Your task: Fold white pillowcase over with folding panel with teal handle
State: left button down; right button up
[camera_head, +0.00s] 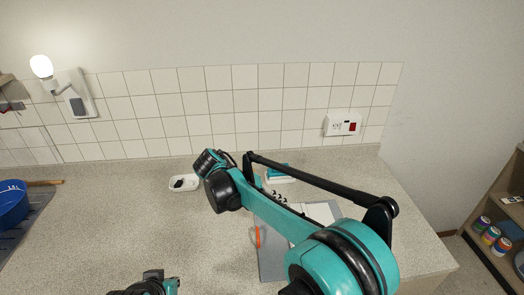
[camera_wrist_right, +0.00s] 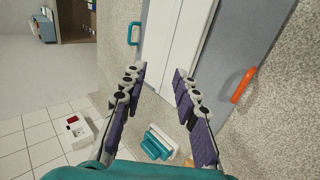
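The white pillowcase (camera_wrist_right: 178,35) lies flat on a grey folding board (camera_wrist_right: 226,45) in the right wrist view; part of both shows in the head view, the board (camera_head: 270,262) being partly covered by my right arm. The teal handle (camera_wrist_right: 133,33) stands at the board's left edge in the wrist view. An orange handle (camera_wrist_right: 243,85) is on the opposite side. My right gripper (camera_wrist_right: 160,72) is open and empty, its fingers apart above the pillowcase end. My left gripper (camera_head: 152,282) is at the bottom of the head view; its fingers cannot be made out.
A teal-and-white object (camera_wrist_right: 158,143) lies behind the board near the tiled wall. A white dish (camera_head: 184,184) with something dark stands left of my right arm. A blue bowl (camera_head: 12,203) is at far left. The counter's left middle is clear. Shelves (camera_head: 505,215) stand at right.

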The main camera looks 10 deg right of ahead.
jog(key=s+d+f+t+y, duration=0.1)
jog(key=s+d+t+y, duration=0.2)
jog(key=s, duration=0.6)
jog(key=s+d+f+t+y, duration=0.2)
jog(key=s+d+t+y, duration=0.1)
jog(key=s, duration=0.6)
jog(key=d+y, duration=0.1)
jog(key=y, duration=0.1)
jog(key=shift+d+f+t+y+b, duration=0.2)
jog(key=shift+f+t+y+b, duration=0.1)
jog(key=shift+y+b, duration=0.1)
jog(key=shift+s+f, duration=0.2)
jog(key=shift+s, duration=0.05)
jog(key=shift+c, duration=0.6)
jog(key=shift+t, duration=0.3)
grip_shut()
